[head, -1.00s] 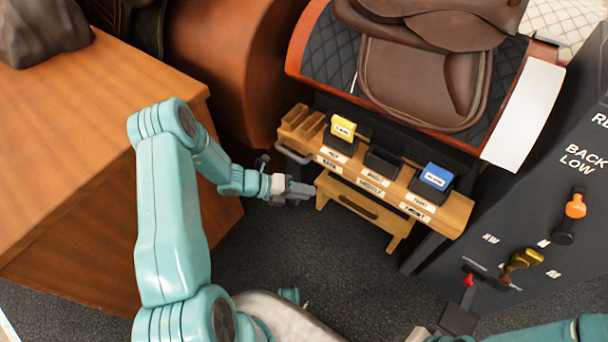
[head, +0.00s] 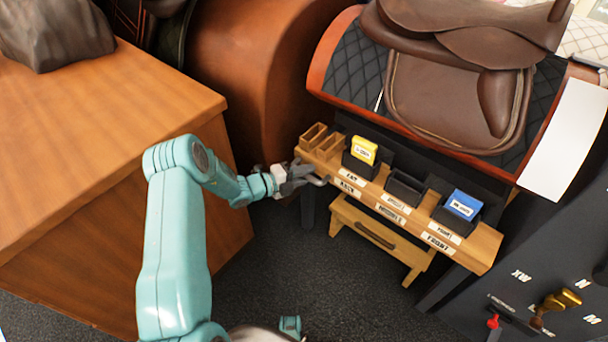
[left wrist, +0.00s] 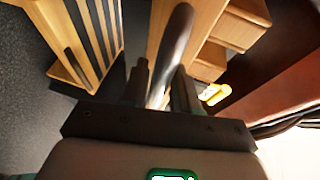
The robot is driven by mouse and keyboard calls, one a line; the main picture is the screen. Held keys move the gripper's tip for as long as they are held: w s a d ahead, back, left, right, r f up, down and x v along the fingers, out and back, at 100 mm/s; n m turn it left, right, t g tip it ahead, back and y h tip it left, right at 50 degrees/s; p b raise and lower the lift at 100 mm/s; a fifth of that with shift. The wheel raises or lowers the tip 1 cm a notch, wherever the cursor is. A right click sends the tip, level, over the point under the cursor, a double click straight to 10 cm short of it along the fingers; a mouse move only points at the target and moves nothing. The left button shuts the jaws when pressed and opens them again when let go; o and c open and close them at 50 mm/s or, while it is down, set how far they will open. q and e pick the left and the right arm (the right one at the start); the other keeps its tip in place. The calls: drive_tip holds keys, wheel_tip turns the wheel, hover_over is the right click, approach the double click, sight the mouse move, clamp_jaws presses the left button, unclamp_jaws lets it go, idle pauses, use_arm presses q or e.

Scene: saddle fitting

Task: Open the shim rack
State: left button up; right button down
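The shim rack is a wooden bench-like unit (head: 470,249) under the saddle, with white labels along its front. A grey bar handle (head: 319,182) is at its left end. My left gripper (head: 306,176) is at this handle. In the left wrist view the handle (left wrist: 177,40) runs down between the two dark fingers of the left gripper (left wrist: 160,85). The handle nearly fills the gap; whether the fingers press on it cannot be told. A yellow shim (head: 364,150) and a blue shim (head: 462,206) sit in black holders on top. My right gripper is not in view.
A wooden cabinet (head: 120,130) stands at left, close to my left arm. A brown saddle (head: 455,100) is above the rack. A dark panel with knobs (head: 545,290) is at right. A small wooden step with a slot (head: 375,235) is below the rack. Grey floor lies in front.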

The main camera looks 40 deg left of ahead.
use_arm(q)
drive_tip(key=shift+a, duration=0.1)
clamp_jaws()
drive_tip(key=s+a+p, duration=0.1)
drive_tip(key=s+p, duration=0.3)
drive_tip(key=s, duration=0.8)
drive_tip(key=shift+s+a+p, duration=0.15)
drive_tip(key=shift+s+p, duration=0.2)
unclamp_jaws()
drive_tip(key=shift+r, duration=0.1)
